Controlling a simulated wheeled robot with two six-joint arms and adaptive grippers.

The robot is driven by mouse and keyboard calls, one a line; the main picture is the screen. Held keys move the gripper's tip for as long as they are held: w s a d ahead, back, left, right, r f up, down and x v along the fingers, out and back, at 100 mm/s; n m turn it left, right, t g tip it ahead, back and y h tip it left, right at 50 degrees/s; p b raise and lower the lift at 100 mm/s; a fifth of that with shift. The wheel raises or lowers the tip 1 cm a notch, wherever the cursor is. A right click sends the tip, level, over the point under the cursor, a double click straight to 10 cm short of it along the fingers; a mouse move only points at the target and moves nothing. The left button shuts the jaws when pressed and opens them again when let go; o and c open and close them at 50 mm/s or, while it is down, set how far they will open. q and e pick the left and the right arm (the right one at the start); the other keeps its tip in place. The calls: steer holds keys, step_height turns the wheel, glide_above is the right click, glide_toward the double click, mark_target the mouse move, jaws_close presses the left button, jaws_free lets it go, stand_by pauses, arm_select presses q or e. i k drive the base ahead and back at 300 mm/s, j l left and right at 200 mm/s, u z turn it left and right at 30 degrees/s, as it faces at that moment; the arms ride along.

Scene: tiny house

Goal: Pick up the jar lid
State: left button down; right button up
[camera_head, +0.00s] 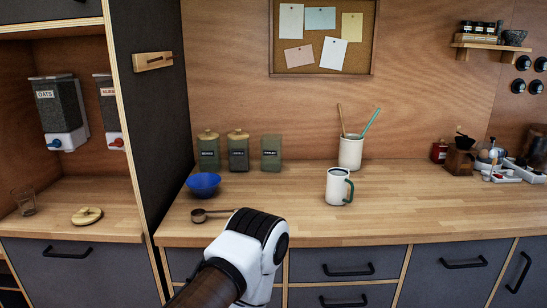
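A round, light wooden jar lid (87,216) with a knob on top lies on the lower left counter, inside the open cabinet bay. Three green labelled jars stand at the back of the main counter. Two have wooden lids on, and the right jar (271,154) has an open top with no lid showing. One of my arms rises from the bottom, left of centre, with a white and black joint in front of the main counter's edge. No gripper fingers show, and the jar lid is well to the left of this arm.
A small glass (25,203) stands left of the lid. A dark upright panel (150,120) separates that bay from the main counter. A blue bowl (203,185), a scoop (200,215) and a white mug (338,187) sit on the main counter. Dispensers (60,112) hang above the lid's counter.

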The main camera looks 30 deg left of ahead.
mark_target(87, 215)
steer(key=u, duration=2.15)
